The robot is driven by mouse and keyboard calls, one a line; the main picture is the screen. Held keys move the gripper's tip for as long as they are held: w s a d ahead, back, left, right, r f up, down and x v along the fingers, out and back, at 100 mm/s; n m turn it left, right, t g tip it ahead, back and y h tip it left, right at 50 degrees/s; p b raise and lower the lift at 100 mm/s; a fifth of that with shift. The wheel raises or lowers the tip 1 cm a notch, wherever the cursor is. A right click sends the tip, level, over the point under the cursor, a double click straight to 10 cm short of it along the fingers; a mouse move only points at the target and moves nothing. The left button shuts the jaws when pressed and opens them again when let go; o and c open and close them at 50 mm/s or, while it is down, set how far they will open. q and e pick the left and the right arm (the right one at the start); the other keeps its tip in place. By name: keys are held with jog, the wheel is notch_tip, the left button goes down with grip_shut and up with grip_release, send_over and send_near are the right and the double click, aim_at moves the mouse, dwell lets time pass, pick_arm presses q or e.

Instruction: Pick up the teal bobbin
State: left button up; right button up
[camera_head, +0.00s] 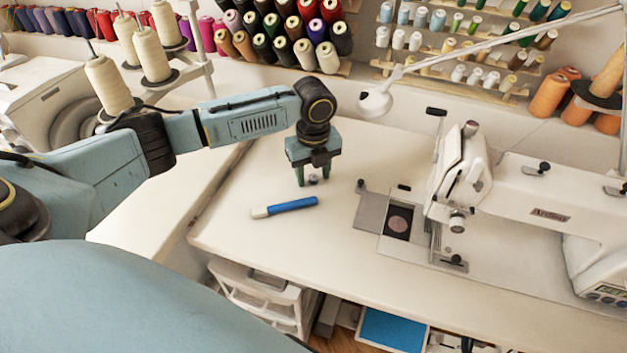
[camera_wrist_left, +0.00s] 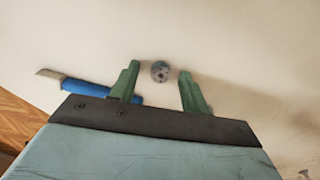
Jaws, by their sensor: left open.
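The teal bobbin (camera_head: 313,178) is a small round piece on the white table. In the head view it shows between the fingertips of my left gripper (camera_head: 313,180). In the left wrist view the bobbin (camera_wrist_left: 160,71) is a small grey-teal disc with dark holes, seen just beyond and between the two green fingers of the left gripper (camera_wrist_left: 158,80). The fingers are apart, with a gap on each side of the bobbin. Whether the fingertips are at table height is hard to tell. My right gripper is not in view.
A blue-handled tool (camera_head: 291,207) with a pale tip lies in front of the gripper; it also shows in the left wrist view (camera_wrist_left: 88,87). A white sewing machine (camera_head: 510,195) stands to the right. Thread racks line the back.

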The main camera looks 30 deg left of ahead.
pick_arm(q)
grip_shut()
jog(key=shift+r, duration=0.15)
